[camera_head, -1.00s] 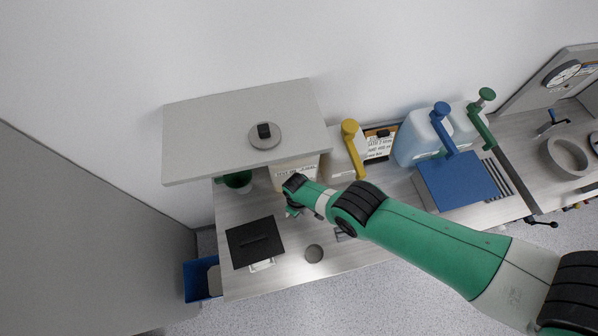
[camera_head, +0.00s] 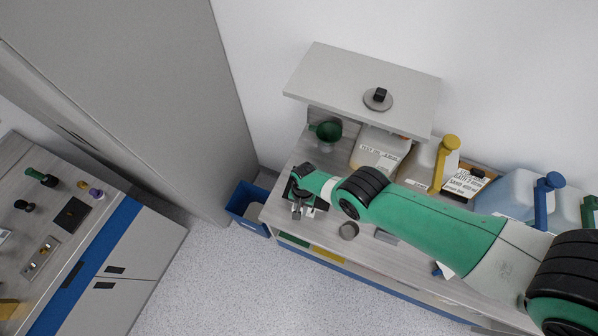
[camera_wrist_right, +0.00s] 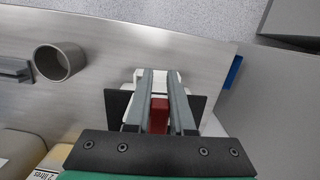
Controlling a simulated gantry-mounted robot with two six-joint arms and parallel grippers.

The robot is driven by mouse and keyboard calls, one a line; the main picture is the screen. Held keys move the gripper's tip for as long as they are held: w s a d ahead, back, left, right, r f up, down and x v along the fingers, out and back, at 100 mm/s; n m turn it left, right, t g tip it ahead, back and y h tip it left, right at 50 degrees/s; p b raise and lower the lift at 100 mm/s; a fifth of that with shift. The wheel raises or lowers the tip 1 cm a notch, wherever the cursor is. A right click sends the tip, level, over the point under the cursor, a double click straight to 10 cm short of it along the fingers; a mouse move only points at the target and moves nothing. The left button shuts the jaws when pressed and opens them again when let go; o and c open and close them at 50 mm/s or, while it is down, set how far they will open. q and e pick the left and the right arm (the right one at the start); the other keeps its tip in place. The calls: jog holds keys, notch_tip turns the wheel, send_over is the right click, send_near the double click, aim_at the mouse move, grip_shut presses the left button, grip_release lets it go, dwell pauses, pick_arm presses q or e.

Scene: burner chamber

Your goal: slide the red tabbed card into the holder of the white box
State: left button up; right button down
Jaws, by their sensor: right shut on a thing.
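My right gripper (camera_wrist_right: 159,88) is shut on the red tabbed card (camera_wrist_right: 158,116), which shows as a red strip between the two grey fingers in the right wrist view. Behind the fingers is a black plate (camera_wrist_right: 117,104) with white parts of what looks like the white box (camera_wrist_right: 210,126) around it. In the head view my right gripper (camera_head: 297,208) is over the dark plate at the bench's left end, and my arm hides most of it. The card's lower end and the holder's slot are hidden, so I cannot tell whether the card is in. My left gripper is out of view.
A grey ring-shaped cup (camera_wrist_right: 58,62) stands beside the plate on the bench. A raised grey shelf (camera_head: 350,85), a green funnel (camera_head: 327,131) and capped canisters (camera_head: 378,157) are behind. A blue bin (camera_head: 248,205) stands on the floor left of the bench.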

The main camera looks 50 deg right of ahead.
notch_tip(320, 180, down, 7)
jog(key=b, duration=0.7)
dwell(0.4)
jog(key=shift+f+b, duration=0.85)
jog(key=shift+f, duration=0.1)
dwell(0.4)
jog(key=c, duration=0.7)
grip_release()
jog(key=shift+r, duration=0.15)
notch_tip(320, 180, up, 7)
jog(key=d+p, duration=0.1)
jog(key=p, duration=0.5)
jog(key=shift+r+p, duration=0.15)
jog(key=shift+p, duration=0.25)
